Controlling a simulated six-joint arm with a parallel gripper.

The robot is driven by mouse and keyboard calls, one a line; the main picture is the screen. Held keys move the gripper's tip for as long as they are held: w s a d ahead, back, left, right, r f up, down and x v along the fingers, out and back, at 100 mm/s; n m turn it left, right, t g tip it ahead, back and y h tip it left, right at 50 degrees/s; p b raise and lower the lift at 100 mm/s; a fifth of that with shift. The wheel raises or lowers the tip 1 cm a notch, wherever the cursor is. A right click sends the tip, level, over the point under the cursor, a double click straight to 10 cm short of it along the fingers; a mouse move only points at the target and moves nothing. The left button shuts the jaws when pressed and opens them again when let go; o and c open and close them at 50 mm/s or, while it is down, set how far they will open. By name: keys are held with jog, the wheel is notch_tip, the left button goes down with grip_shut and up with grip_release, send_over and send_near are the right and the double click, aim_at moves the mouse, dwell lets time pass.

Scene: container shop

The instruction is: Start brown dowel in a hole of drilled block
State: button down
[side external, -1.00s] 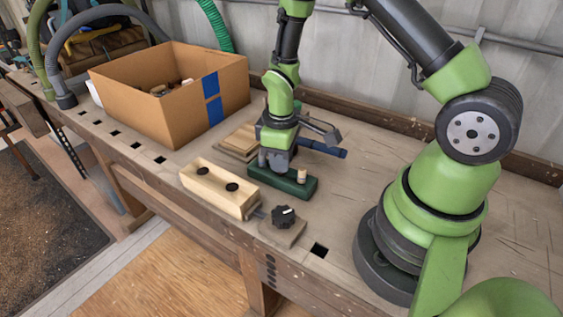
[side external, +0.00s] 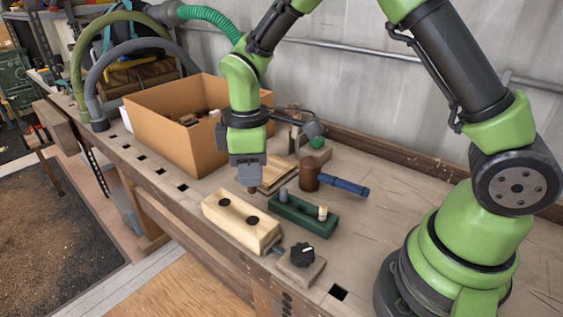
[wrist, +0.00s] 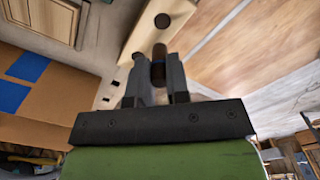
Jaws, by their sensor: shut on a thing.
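My gripper (side external: 250,178) is shut on the brown dowel (wrist: 158,66), which points down from the jaws. Only the dowel's lower end (side external: 252,189) shows in the side view. The drilled block (side external: 240,226) is pale wood with two dark holes in its top, held at the bench's front edge. The dowel is above and apart from it; its exact height is hard to tell. In the wrist view the block (wrist: 139,28) lies beyond the fingertips, one hole clear, the other partly hidden by a finger.
A green rack (side external: 303,217) right of the block holds a grey dowel (side external: 283,195) and a pale dowel (side external: 323,213). A mallet (side external: 345,186) lies behind it. A cardboard box (side external: 165,135) stands behind left. A black clamp knob (side external: 302,255) sits at the block's right end.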

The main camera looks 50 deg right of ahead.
jog(key=shift+a+f, duration=0.2)
jog(key=shift+a, duration=0.05)
jog(key=shift+f, duration=2.7)
jog(key=shift+f, duration=1.2)
jog(key=c, duration=1)
grip_release()
jog(key=shift+r, duration=3.5)
